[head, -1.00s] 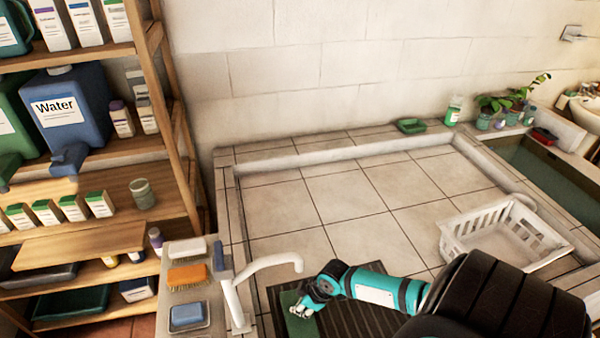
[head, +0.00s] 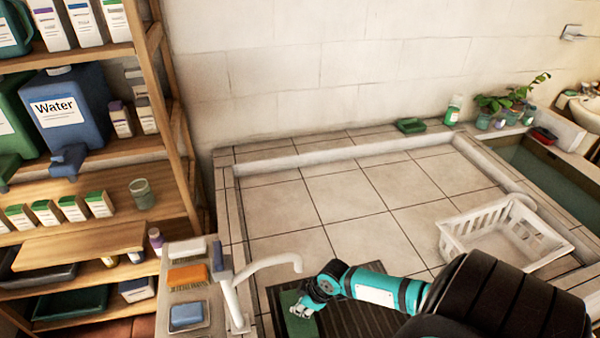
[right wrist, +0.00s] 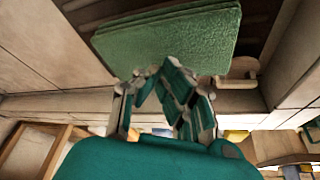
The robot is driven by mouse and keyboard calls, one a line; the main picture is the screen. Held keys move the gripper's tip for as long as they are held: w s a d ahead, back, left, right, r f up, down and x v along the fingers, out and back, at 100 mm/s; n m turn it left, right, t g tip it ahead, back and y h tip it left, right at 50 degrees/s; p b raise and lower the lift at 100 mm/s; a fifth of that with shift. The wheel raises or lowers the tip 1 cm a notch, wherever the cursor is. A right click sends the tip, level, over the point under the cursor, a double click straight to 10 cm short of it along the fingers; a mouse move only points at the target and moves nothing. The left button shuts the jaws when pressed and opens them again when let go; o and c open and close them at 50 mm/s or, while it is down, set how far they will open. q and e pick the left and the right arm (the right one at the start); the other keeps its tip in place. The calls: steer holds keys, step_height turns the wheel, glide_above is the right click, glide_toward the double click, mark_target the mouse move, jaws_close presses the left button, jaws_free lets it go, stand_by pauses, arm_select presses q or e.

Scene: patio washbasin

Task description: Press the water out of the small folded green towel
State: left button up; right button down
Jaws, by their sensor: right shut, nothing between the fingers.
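The small folded green towel (head: 293,318) lies on a dark ribbed mat (head: 372,323) in the basin, beside the tap. In the right wrist view the towel (right wrist: 185,40) fills the top, its folded layers showing at the left edge. My right gripper (head: 303,309) is shut with nothing between its fingers. In the right wrist view my right gripper's fingertips (right wrist: 165,75) are at the towel's near face and look to be touching it. How hard they press cannot be seen. My left gripper is in neither view.
A white tap (head: 268,264) arches close left of the towel. A ledge holds a white brush, an orange brush (head: 188,275) and a blue sponge (head: 187,316). A white basket (head: 470,232) stands at the basin's right. The tiled middle (head: 350,205) is clear. A wooden shelf rises at left.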

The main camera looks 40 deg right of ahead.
steer(key=shift+f+b, duration=0.65)
steer(key=shift+f, duration=0.15)
steer(key=shift+s+f, duration=0.3)
steer(key=shift+f, duration=0.15)
stand_by(2.1)
steer(key=r+p, duration=0.3)
steer(key=shift+w+d+r, duration=0.1)
steer(key=shift+w+r, duration=0.2)
steer(key=shift+r, duration=2.4)
